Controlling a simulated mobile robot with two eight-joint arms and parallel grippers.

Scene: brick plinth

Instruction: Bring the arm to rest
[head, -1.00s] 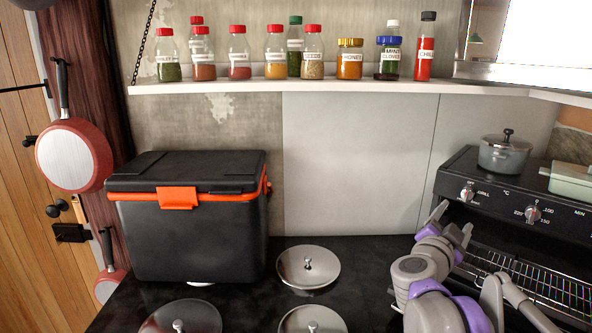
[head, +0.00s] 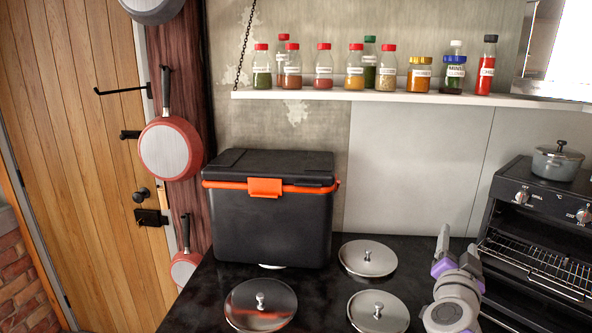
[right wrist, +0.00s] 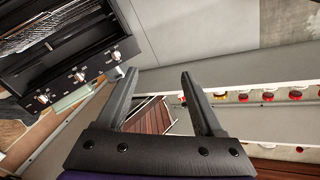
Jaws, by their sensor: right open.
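My right arm shows at the lower right of the head view, with its grey and purple gripper (head: 442,246) raised above the black counter (head: 322,281), left of the oven. In the right wrist view the two dark fingers of this gripper (right wrist: 160,88) stand apart with nothing between them. The background there shows the oven and the spice shelf tilted. My left gripper is in neither view.
A black cooler with an orange latch (head: 270,225) stands on the counter. Steel lids (head: 368,265) lie in front and to its right. The oven (head: 540,235) with a pot (head: 557,165) is at right. A shelf (head: 400,97) of jars hangs above.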

